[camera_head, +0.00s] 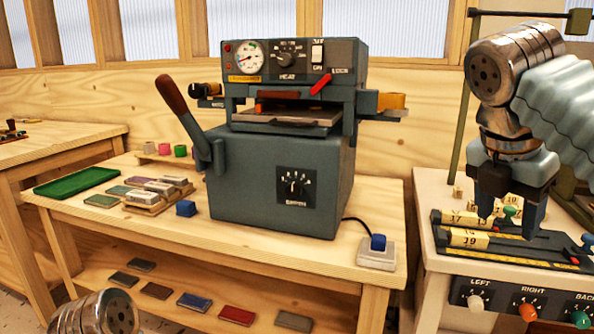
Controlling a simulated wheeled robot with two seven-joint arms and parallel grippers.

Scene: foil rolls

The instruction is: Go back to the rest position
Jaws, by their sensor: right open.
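My right gripper (508,212) hangs from the upper right with its fingers pointing down. It is open, with nothing visible between the fingers. It shows over a black tray (520,250) on the right-hand white stand; its exact height above the tray is hard to tell. Two pale yellow pieces marked with numbers, one at the back (458,218) and one in front (466,238), lie at the tray's left end. A rounded metal part of my left arm shows at the bottom left edge; the left gripper itself is out of view.
A grey heat press (275,185) with a long lever stands on the wooden table (110,225). A green tray (75,181), small blocks and a blue-button switch box (377,252) are around it. Coloured slabs lie on the lower shelf. Knobs (528,311) line the stand's front.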

